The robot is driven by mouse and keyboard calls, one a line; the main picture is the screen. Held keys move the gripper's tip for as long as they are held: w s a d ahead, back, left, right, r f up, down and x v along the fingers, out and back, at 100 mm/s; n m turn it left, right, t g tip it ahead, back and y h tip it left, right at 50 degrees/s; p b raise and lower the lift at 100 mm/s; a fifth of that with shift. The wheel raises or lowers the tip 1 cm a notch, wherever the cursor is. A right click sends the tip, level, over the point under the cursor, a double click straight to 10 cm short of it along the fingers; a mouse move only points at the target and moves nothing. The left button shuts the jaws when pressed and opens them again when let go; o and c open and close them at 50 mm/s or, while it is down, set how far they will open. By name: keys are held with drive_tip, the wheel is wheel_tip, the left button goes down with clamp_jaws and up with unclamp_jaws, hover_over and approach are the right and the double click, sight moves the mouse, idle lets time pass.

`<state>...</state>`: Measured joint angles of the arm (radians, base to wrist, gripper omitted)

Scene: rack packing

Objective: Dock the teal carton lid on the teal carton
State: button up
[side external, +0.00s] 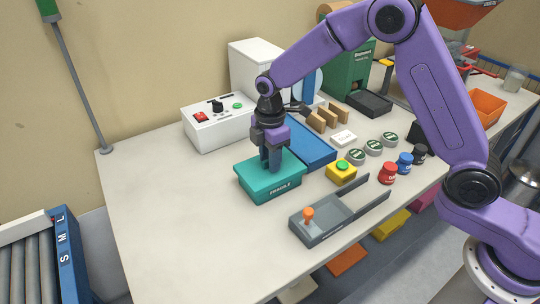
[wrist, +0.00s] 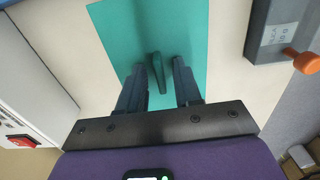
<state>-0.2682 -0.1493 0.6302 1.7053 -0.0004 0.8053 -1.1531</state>
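The teal carton (side external: 279,188), marked FRAGILE, stands on the table in the side view. The flat teal lid (side external: 251,172) lies over its top and looks level; whether it is fully seated is too small to tell. In the wrist view the lid (wrist: 112,22) fills the upper middle, with its raised teal grip (wrist: 157,72) near the centre. My gripper (side external: 270,167) is over the lid, fingers pointing down. In the wrist view my gripper (wrist: 160,66) is open, with one finger on each side of the grip and visible gaps. The carton body is hidden there.
A blue tray (side external: 312,150) lies just behind the carton. A yellow box with a green button (side external: 342,171) and a grey fixture with an orange knob (side external: 325,217) stand to the right. A white control box (side external: 217,122) is behind. The table's left side is clear.

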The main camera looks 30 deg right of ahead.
wheel_tip(320, 180, up, 13)
idle(0.8)
drive_tip(key=shift+r, duration=0.1)
drive_tip(key=s+d+f+m, duration=0.1)
drive_tip(key=s+d, duration=0.4)
drive_tip(key=s, duration=0.6)
drive_tip(key=s+d+f+m, duration=0.1)
drive_tip(key=s+d, duration=0.3)
drive_tip(key=s, duration=0.7)
drive_tip(key=s+d+f+m, duration=0.1)
drive_tip(key=s+d+m, duration=0.2)
drive_tip(key=s, duration=0.8)
drive_tip(key=d, duration=0.2)
drive_tip(key=shift+s+d+f, duration=0.3)
drive_tip(key=shift+s+d, duration=0.05)
